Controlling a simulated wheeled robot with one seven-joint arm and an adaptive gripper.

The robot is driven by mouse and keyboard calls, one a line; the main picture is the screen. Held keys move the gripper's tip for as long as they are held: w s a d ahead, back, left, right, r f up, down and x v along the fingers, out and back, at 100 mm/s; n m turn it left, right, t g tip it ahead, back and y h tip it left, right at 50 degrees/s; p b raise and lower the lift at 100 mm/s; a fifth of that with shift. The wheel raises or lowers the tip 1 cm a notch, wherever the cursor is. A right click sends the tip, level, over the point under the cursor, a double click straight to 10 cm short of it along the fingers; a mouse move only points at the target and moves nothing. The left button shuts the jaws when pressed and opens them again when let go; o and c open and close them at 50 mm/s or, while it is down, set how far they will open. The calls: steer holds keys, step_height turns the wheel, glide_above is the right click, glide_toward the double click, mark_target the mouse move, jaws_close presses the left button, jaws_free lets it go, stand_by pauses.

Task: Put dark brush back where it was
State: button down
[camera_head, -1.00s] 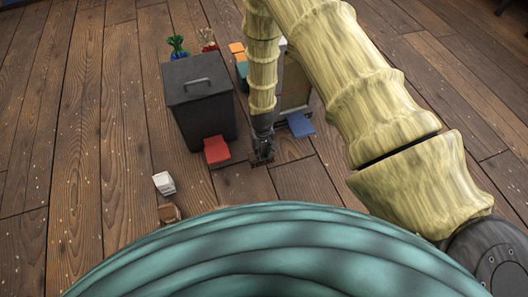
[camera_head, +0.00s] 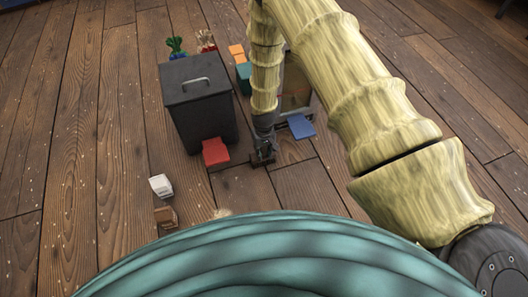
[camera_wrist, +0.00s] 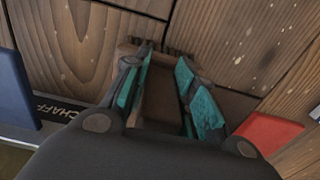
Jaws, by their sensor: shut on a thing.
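My gripper (camera_head: 263,154) is low, close to the floor, between the red pedal and the blue pedal. In the wrist view my gripper (camera_wrist: 165,95) has its teal-padded fingers on either side of a brown block with short dark bristles, which looks like the dark brush (camera_wrist: 158,103). The gripper is shut on it. The bristle end points away from the palm, toward the wooden floor. I cannot tell whether the bristles touch the floor.
A dark lidded bin (camera_head: 198,95) with a red pedal (camera_head: 215,151) stands left of my gripper. A blue pedal (camera_head: 301,126) belongs to a bin partly behind my arm. A white box (camera_head: 161,185), a brown box (camera_head: 166,216) and a pale tuft (camera_head: 222,213) lie front left.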

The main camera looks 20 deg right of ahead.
steer(key=shift+f, duration=0.1)
steer(key=c, duration=1.2)
jaws_free()
steer(key=shift+o, duration=0.2)
step_height(320, 180, up, 12)
steer(key=p, duration=0.5)
steer(key=shift+p, duration=0.35)
steer(key=s+d, duration=0.1)
steer(key=s, duration=1.7)
steer(key=s+d+f, duration=0.1)
steer(key=s+d, duration=0.1)
steer(key=s, duration=1.5)
steer(key=shift+s+d+f+m, duration=0.2)
steer(key=shift+s+d+m, duration=0.1)
steer(key=shift+s+m, duration=0.1)
